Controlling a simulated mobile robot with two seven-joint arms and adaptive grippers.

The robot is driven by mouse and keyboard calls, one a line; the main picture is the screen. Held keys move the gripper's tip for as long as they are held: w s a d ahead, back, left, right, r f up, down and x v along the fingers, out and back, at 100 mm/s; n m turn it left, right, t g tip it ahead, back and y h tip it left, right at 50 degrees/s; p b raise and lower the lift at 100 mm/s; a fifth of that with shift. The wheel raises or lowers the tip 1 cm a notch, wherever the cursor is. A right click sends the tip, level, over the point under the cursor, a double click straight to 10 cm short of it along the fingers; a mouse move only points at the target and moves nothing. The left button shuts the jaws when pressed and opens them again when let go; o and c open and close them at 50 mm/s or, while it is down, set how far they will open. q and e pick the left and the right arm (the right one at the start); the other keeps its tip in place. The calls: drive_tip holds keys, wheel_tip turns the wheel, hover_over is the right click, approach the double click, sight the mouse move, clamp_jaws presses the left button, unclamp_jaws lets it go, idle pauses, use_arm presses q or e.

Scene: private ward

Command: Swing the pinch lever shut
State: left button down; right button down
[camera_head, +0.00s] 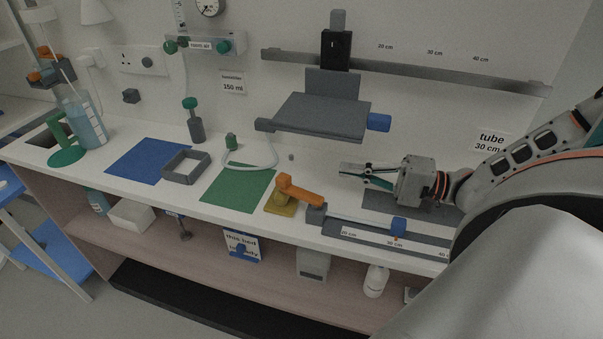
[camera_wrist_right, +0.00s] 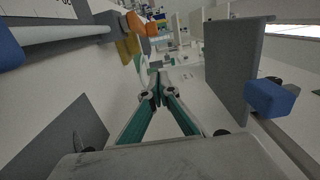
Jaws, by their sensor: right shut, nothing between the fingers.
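The pinch lever (camera_head: 303,192) is an orange bar lying roughly level above a yellow base (camera_head: 280,208), near the front of the counter. Its right end reaches close to a grey block. In the right wrist view the orange lever (camera_wrist_right: 148,27) and yellow base (camera_wrist_right: 128,46) show ahead at the upper left. My right gripper (camera_head: 345,172) is shut and empty, to the right of and behind the lever, apart from it. Its fingertips (camera_wrist_right: 155,85) meet in the right wrist view. My left gripper is not in view.
A rail with a blue slider (camera_head: 398,225) runs along the front right of the counter. A grey shelf (camera_head: 320,115) with a blue knob (camera_head: 379,122) hangs above and behind. A green mat (camera_head: 236,188) and grey square frame (camera_head: 186,167) lie left of the lever.

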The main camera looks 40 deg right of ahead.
sight(284, 175)
drive_tip(key=b+x, duration=0.1)
drive_tip(key=x, duration=0.8)
drive_tip(key=shift+w+a, duration=0.2)
drive_tip(key=shift+a, duration=0.1)
drive_tip(key=shift+s+a+r, duration=0.1)
drive_tip(key=shift+s+a, duration=0.2)
drive_tip(key=shift+a, duration=0.25)
drive_tip(key=shift+s+a+r, duration=0.1)
drive_tip(key=shift+s+a, duration=0.2)
drive_tip(key=shift+a, duration=0.2)
drive_tip(key=shift+s+a+f+p, duration=0.2)
drive_tip(key=shift+s+a+p, duration=0.15)
drive_tip(key=shift+a, duration=0.2)
drive_tip(key=shift+s+a+r+p, duration=0.1)
drive_tip(key=shift+a+r+p, duration=0.25)
drive_tip(key=shift+p, duration=0.6)
drive_tip(key=shift+a+f, duration=0.2)
drive_tip(key=shift+s+f, duration=0.1)
drive_tip(key=shift+f, duration=0.05)
